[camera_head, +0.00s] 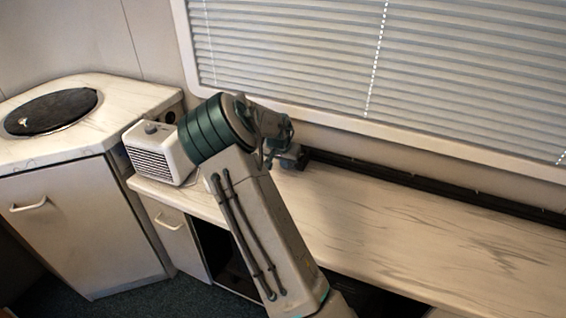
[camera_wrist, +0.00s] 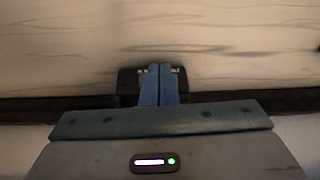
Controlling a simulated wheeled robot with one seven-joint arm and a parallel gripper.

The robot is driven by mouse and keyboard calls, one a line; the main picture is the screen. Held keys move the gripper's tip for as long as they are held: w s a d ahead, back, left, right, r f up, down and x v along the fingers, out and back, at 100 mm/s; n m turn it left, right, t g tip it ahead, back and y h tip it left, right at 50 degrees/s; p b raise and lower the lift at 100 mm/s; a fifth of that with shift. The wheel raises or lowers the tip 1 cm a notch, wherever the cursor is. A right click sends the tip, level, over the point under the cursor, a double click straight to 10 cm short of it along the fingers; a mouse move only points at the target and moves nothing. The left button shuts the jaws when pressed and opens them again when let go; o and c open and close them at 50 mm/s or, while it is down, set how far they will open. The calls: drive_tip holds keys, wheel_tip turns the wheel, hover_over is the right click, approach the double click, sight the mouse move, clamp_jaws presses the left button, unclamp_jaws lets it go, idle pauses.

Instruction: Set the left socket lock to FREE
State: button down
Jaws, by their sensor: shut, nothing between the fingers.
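In the wrist view my gripper (camera_wrist: 160,70) has its two blue fingers pressed together, with nothing seen between them. The fingertips lie over a small dark block (camera_wrist: 128,84) set at the black rail along the worktop's back edge; this looks like a socket with its lock. The fingers cover the middle of the block, so its lock position and any label cannot be read. Whether the fingers touch it cannot be told. In the head view my arm hides most of this spot; a small grey-blue piece (camera_head: 291,156) shows just right of my wrist.
The pale worktop (camera_head: 420,225) is clear to the right. The black rail (camera_head: 440,192) runs along its back below the window blinds (camera_head: 380,70). A white heater-like box (camera_head: 155,152) stands close left of my arm. A corner cabinet (camera_head: 85,230) with a round dark lid is further left.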

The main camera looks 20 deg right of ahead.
drive_tip(key=shift+a, duration=0.1)
drive_tip(key=s+a, duration=0.1)
drive_tip(key=a, duration=0.1)
drive_tip(key=s+a+r+p, duration=0.1)
drive_tip(key=shift+s+a+r, duration=0.1)
drive_tip(key=shift+s+a, duration=0.05)
drive_tip(key=shift+a, duration=0.25)
drive_tip(key=v, duration=0.8)
drive_tip(key=shift+a+r+p, duration=0.25)
drive_tip(key=shift+r+p, duration=0.1)
drive_tip(key=shift+p, duration=0.05)
